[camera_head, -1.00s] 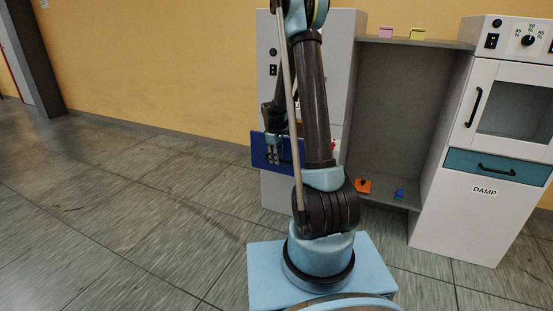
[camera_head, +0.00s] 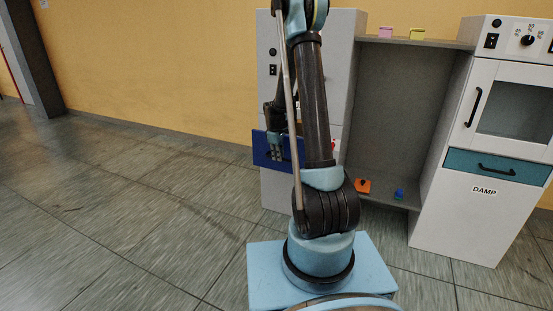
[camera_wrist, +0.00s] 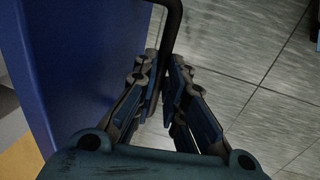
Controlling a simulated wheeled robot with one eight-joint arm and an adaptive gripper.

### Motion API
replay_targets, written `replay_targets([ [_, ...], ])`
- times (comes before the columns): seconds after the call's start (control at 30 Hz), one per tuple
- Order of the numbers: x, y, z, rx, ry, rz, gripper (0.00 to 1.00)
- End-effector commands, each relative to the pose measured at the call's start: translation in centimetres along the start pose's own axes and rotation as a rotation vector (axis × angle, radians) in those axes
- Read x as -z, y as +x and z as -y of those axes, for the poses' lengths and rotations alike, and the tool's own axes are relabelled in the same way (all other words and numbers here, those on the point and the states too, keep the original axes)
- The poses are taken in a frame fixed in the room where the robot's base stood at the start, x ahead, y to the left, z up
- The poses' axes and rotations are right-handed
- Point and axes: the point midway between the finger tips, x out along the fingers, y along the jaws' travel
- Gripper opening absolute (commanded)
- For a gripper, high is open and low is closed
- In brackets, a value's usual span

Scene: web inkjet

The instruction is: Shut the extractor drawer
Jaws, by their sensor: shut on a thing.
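The extractor drawer has a dark blue front (camera_head: 261,150) on the tall light grey cabinet at centre. It stands slightly out from the cabinet face, and my arm hides part of it. In the wrist view the blue front (camera_wrist: 75,60) fills the left side. A black bar handle (camera_wrist: 171,22) stands off it and runs down between my fingers. My gripper (camera_wrist: 166,66) is shut on this handle, with a finger on each side. In the head view my gripper (camera_head: 277,152) is in front of the blue panel, partly behind my arm.
The grey cabinet (camera_head: 345,60) joins an open bay with an orange block (camera_head: 363,186) and a blue block (camera_head: 399,194) low down. A white unit (camera_head: 470,225) labelled DAMP, with a teal drawer (camera_head: 520,170), stands at right. The floor at left is clear.

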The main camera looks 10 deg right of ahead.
Motion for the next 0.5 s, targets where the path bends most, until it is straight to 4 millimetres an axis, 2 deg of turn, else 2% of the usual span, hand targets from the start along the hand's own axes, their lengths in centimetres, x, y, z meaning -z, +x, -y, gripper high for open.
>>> replay_targets([
  [0.17, 0.0, 0.8, -3.9, -0.001, 0.003, 0.0, 0.0],
  [0.5, 0.0, 2.6, -12.9, -0.001, 0.002, 0.0, 0.0],
])
